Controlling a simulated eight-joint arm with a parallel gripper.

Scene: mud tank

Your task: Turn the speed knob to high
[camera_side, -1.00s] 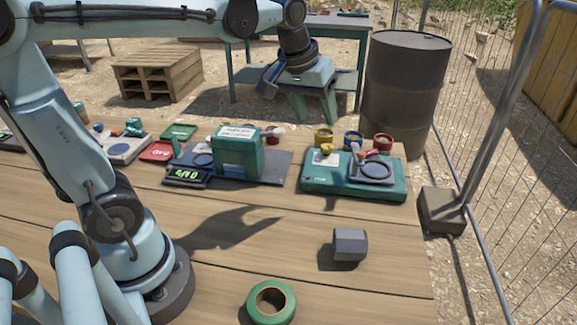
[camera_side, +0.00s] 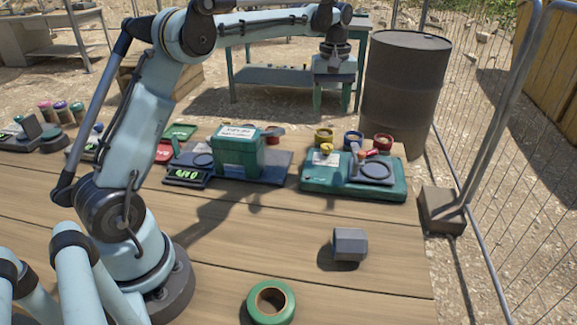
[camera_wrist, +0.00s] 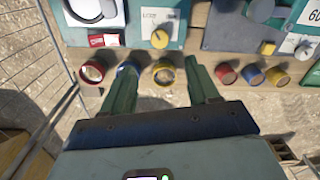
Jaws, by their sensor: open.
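A green machine (camera_side: 313,184) stands near the table's back right corner, with a yellow knob (camera_side: 326,149) on its left part. In the wrist view the yellow knob (camera_wrist: 160,39) sits below a white label (camera_wrist: 158,15); the writing and setting are too small to read. My gripper (camera_side: 333,100) is above and behind the green machine, apart from the knob. In the wrist view its fingers (camera_wrist: 161,60) are spread and empty, with the first knob just beyond and between the tips.
Yellow (camera_side: 324,136), blue (camera_side: 353,139) and red (camera_side: 383,143) cups stand behind the green machine. A machine with a green box (camera_side: 238,155) is left of it. A grey block (camera_side: 350,244) and green tape roll (camera_side: 271,302) lie in front. A barrel (camera_side: 405,90) stands behind the table.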

